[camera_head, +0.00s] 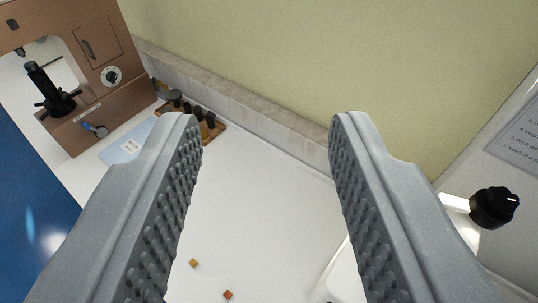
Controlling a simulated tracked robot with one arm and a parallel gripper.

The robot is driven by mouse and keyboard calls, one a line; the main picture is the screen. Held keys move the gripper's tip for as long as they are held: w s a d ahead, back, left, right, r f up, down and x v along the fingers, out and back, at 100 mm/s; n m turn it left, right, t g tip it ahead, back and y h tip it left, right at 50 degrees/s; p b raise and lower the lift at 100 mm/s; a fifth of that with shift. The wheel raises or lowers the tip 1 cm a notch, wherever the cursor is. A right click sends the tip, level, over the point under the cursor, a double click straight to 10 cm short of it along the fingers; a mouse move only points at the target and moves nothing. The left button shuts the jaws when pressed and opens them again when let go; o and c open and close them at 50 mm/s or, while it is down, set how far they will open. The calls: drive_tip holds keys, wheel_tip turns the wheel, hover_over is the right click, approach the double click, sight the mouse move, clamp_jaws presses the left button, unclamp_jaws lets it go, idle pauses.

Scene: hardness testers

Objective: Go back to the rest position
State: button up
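My gripper (266,140) fills the lower part of the view. Its two grey studded fingers stand wide apart with nothing between them. Through the gap I see the white tabletop and the wall behind it. The gripper is above the table and no object touches the fingers in this view.
A brown hardness tester (125,97) with a black spindle stands at the upper left. Beside it are a wooden holder (216,136) with dark-topped pieces and a light blue card (119,148). Two small cubes, yellow (193,263) and orange (228,294), lie below. A pale machine with a black knob (493,207) stands right.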

wheel_tip(320, 180, down, 5)
drive_tip(key=b, duration=0.5)
drive_tip(key=shift+d+f, duration=0.1)
drive_tip(key=shift+f, duration=0.1)
